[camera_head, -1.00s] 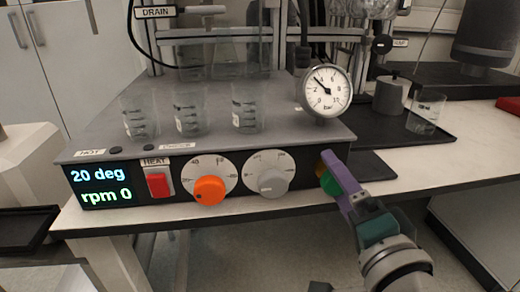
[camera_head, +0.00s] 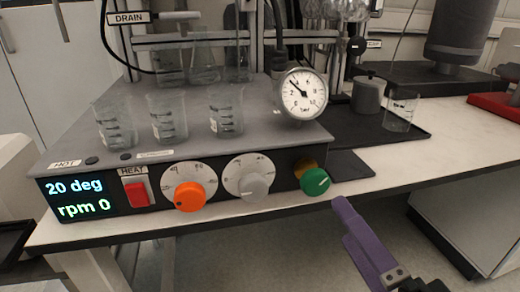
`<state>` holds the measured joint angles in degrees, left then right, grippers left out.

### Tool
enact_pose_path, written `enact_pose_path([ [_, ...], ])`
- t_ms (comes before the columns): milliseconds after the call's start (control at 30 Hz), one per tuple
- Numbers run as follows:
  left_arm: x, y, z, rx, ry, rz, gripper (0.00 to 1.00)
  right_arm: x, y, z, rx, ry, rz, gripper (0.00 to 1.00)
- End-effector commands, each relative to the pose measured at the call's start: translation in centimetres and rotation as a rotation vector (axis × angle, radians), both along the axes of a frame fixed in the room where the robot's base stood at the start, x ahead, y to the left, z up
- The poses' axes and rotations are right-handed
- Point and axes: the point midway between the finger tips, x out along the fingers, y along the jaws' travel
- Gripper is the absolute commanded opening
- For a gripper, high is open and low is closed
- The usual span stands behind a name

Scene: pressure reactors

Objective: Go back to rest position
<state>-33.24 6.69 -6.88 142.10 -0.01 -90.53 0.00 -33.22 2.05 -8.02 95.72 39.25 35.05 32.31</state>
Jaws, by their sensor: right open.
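My right gripper (camera_head: 362,240) shows at the lower right, with a purple finger pointing up and left. It is open, and its tip is in front of the bench edge, below and to the right of the green knob (camera_head: 315,182), apart from it. Nothing shows in its jaws. The green knob sits on the front panel of the hotplate stirrer (camera_head: 290,150), beside a grey knob (camera_head: 254,187) and an orange knob (camera_head: 190,196). My left gripper is not in view.
Several glass beakers (camera_head: 168,120) stand on the hotplate, near a pressure gauge (camera_head: 303,94). A dark tray (camera_head: 350,130) at right holds a metal weight (camera_head: 368,94) and a beaker (camera_head: 401,112). Open space lies before the bench (camera_head: 420,155).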

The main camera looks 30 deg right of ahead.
Motion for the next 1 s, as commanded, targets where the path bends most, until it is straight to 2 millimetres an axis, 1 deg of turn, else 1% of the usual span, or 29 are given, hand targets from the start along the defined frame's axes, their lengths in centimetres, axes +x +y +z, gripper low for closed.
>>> enact_pose_path([
  [300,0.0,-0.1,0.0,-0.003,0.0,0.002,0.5,0.1,0.0,0.0,-0.001,0.001,0.001,0.84],
  [367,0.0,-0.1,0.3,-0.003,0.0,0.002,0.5,0.2,0.2,0.3,-0.006,0.007,0.013,0.84],
  [433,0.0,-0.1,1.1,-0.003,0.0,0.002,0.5,0.7,1.1,1.2,-0.027,0.03,0.058,0.84],
  [467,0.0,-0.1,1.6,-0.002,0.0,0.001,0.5,1.0,1.7,1.7,-0.042,0.048,0.088,0.84],
  [533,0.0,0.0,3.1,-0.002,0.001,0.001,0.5,1.7,3.6,3.2,-0.098,0.106,0.188,0.84],
  [600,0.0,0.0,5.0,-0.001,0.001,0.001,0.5,2.2,5.8,4.8,-0.188,0.188,0.316,0.84],
  [700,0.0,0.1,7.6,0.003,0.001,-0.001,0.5,1.8,8.7,6.7,-0.356,0.328,0.507,0.84],
  [767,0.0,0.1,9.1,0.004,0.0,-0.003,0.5,1.1,9.7,7.6,-0.465,0.42,0.61,0.84],
  [800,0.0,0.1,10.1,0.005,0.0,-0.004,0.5,0.4,10.0,8.1,-0.537,0.484,0.673,0.84],
  [867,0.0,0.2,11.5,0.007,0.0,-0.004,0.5,-0.8,10.1,8.9,-0.644,0.581,0.756,0.84],
  [933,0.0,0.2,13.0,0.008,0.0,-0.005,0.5,-2.5,9.5,9.8,-0.755,0.696,0.837,0.84],
  [1000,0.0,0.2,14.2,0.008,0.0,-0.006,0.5,-4.2,8.5,10.8,-0.85,0.807,0.901,0.84],
])
